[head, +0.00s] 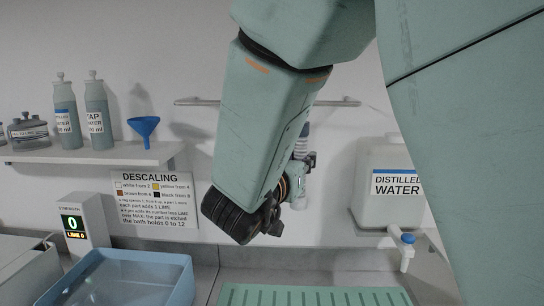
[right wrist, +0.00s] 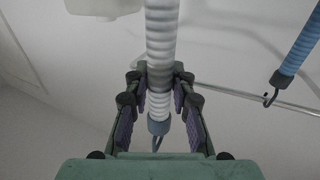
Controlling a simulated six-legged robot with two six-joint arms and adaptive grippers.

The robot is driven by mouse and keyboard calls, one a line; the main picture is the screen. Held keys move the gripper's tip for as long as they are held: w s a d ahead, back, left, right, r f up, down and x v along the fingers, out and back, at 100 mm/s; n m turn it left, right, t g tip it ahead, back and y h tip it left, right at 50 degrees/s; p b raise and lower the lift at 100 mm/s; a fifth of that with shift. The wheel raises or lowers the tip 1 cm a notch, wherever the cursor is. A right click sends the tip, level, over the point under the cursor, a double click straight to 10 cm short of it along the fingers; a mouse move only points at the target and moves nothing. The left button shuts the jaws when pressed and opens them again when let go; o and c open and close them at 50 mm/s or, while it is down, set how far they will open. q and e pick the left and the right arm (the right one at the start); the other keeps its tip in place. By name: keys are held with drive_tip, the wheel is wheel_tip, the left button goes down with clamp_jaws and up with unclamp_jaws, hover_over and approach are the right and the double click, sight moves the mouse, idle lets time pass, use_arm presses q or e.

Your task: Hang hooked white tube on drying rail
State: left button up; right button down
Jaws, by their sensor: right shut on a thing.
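The white ribbed tube (right wrist: 161,35) runs upright through the right wrist view, with a grey-blue cuff (right wrist: 159,127) and a dark hook at its lower end in the picture. My right gripper (right wrist: 160,80) is shut on it, one finger on each side. In the head view my right gripper (head: 300,165) is mostly hidden behind my arm. The drying rail (head: 340,103) runs along the back wall, its middle covered by my arm. It also shows in the right wrist view (right wrist: 235,95), apart from the held tube's hook. My left gripper is out of view.
A blue ribbed tube (right wrist: 299,45) has its hook at the rail in the right wrist view. A distilled water container (head: 393,190) stands at right. A shelf (head: 90,153) holds bottles and a blue funnel (head: 143,128). A blue basin (head: 180,290) and green mat (head: 310,295) lie below.

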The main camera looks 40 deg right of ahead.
drive_tip(key=shift+w, duration=0.25)
drive_tip(key=shift+d+r+b, duration=0.15)
drive_tip(key=shift+d+b, duration=0.2)
drive_tip(key=shift+d, duration=0.05)
drive_tip(key=shift+w+d, duration=0.25)
drive_tip(key=shift+w+d+b, duration=0.2)
drive_tip(key=shift+w+d, duration=0.15)
drive_tip(key=shift+w, duration=0.3)
drive_tip(key=shift+w+d+b, duration=0.15)
drive_tip(key=shift+w+d, duration=0.2)
drive_tip(key=shift+w, duration=0.3)
drive_tip(key=w+d+f+b, duration=0.2)
drive_tip(key=w+d, duration=0.5)
drive_tip(key=w, duration=0.1)
drive_tip(key=shift+w+d, duration=0.15)
drive_tip(key=shift+w, duration=0.1)
drive_tip(key=shift+s+r, duration=0.1)
drive_tip(key=shift+s, duration=0.1)
